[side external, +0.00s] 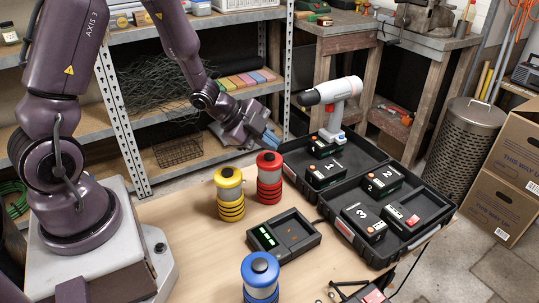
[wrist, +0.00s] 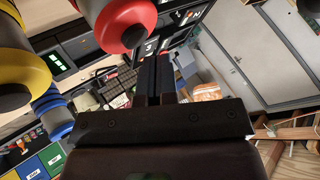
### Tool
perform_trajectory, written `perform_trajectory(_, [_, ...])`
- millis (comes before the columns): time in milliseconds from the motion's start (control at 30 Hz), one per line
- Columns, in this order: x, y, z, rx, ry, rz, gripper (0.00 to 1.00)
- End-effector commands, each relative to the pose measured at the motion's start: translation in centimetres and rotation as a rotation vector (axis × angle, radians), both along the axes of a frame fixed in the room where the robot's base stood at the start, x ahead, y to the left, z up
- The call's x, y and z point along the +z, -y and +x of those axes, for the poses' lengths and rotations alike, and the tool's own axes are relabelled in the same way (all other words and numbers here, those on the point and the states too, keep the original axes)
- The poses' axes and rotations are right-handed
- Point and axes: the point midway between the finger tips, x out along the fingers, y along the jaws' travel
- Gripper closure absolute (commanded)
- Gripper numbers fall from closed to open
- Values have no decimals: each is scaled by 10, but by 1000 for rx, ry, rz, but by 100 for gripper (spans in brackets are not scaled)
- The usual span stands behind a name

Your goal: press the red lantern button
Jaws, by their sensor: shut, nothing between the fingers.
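The red lantern (side external: 269,180) stands upright on the table, with a dark round button (side external: 268,157) on its top. In the wrist view the lantern's red top (wrist: 113,14) fills the upper middle, and its dark button (wrist: 132,36) shows beside the fingers. My gripper (side external: 273,140) is shut and empty. In the side view its fingertips are close above and behind the lantern's top. In the wrist view the fingers (wrist: 157,72) point past the lantern; I see no clear contact with the button.
A yellow lantern (side external: 229,180) stands left of the red one, and a blue lantern (side external: 260,284) stands at the front. A dark charger (side external: 284,240) lies between them. An open black case (side external: 409,246) with numbered batteries and a drill (side external: 334,95) are on the right.

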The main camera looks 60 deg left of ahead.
Motion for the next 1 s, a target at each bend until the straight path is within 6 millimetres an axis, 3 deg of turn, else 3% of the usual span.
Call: perform_trajectory(1000, [-11,0,0,1,0,-1,100])
